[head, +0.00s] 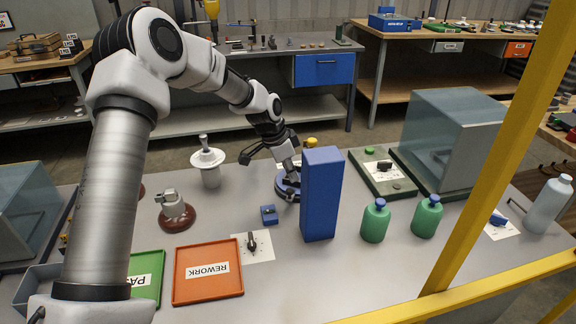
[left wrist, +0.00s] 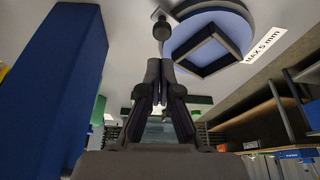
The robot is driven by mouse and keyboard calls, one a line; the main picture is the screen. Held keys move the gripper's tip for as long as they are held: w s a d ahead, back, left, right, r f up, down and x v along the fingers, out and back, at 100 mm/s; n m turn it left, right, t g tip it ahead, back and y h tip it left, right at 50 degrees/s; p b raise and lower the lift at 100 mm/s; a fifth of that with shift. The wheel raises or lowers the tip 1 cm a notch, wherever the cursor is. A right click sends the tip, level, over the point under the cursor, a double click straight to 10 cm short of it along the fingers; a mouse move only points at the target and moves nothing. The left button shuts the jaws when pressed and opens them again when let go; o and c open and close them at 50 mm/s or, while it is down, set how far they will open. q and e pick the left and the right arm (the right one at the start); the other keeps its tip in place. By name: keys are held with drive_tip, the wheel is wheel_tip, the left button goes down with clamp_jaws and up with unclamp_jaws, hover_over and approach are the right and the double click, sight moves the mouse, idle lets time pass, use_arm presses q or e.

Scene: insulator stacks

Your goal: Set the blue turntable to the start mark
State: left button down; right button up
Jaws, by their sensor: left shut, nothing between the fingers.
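The blue turntable (head: 282,191) sits on the grey table, partly hidden behind a tall blue block (head: 321,195) and my left gripper. In the left wrist view the turntable (left wrist: 238,24) is a round blue disc carrying a dark square frame (left wrist: 206,50). A dark round knob on a short stem (left wrist: 162,29) shows at the disc's edge, just beyond my fingertips. My left gripper (head: 291,177) points down at the turntable, shut and empty; its fingers also show in the left wrist view (left wrist: 160,67). I cannot tell whether they touch the knob. The start mark is not distinguishable. My right gripper is out of view.
The tall blue block (left wrist: 55,75) stands close beside the gripper. An orange REWORK tray (head: 208,288) lies in front. A yellow rail (head: 497,150) crosses the right side.

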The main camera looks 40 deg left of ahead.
use_arm(q)
drive_tip(key=x, duration=0.4)
drive_tip(key=shift+f, duration=0.1)
